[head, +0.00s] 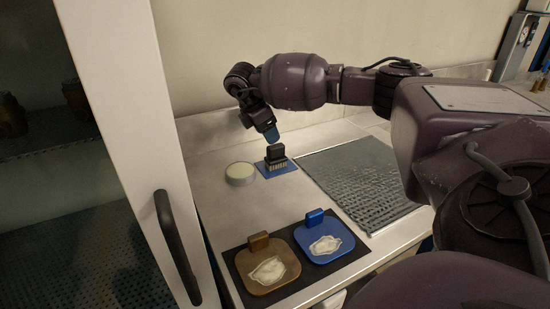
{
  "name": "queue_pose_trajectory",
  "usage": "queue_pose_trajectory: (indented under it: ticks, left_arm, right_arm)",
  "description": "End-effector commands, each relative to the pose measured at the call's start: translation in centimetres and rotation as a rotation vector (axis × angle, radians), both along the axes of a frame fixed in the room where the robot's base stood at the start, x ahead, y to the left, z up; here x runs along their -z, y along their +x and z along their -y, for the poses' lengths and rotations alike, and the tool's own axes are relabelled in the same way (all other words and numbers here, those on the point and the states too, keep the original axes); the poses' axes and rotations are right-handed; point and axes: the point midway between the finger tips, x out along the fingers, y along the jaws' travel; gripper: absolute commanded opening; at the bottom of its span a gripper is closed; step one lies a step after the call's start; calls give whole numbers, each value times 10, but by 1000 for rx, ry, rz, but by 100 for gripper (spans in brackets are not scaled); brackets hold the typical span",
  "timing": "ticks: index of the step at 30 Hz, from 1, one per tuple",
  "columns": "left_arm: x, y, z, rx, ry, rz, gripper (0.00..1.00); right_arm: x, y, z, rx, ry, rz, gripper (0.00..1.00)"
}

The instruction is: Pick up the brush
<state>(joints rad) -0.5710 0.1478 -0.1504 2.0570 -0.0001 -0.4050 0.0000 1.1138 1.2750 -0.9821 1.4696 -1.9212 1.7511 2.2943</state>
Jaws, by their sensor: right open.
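The brush (276,154) has a dark block-like body and pale bristles along its lower edge. It stands on a small blue mat (263,172) on the pale bench, near the wall. My right gripper (272,136) comes in from the right and points down just above the brush. It is open, and a blue fingertip shows close to the top of the brush. Whether the fingertip touches the brush cannot be told from here. My left gripper is not in view.
A round pale-topped dish (240,174) stands left of the brush. A grey textured mat (362,177) lies to the right. Brown (264,283) and blue (322,253) trays with white material sit in front. A cabinet door with a dark handle (177,248) stands at left.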

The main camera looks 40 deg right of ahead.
Motion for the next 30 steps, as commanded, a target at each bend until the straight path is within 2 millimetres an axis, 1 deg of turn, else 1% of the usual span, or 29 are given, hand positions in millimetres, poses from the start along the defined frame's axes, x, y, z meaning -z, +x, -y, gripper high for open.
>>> queue_pose_trajectory:
  ticks: [1, 3, 9, 14, 18, 21, 24, 29, 30]
  left_arm:
    - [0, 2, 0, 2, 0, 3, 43]
    - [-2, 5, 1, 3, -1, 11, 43]
    - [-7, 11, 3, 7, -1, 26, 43]
    - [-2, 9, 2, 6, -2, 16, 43]
    - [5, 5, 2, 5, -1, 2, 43]
    - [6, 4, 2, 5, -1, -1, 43]
    - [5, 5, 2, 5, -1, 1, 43]
    - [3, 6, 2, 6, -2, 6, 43]
    - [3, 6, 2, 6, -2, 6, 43]
  right_arm:
    - [8, -1, 3, 0, 0, -3, 57]
    - [14, -2, 5, 0, 0, -2, 57]
    - [21, -2, 9, -1, 1, -2, 57]
    - [33, -2, 17, 0, 0, -2, 57]
    - [51, -2, 28, 0, 0, -5, 57]
    - [62, -3, 32, -2, 1, -4, 57]
    - [66, -4, 34, -1, 1, -2, 57]
    - [65, -4, 34, -2, 1, 0, 57]
    - [65, -4, 34, -2, 1, 0, 56]
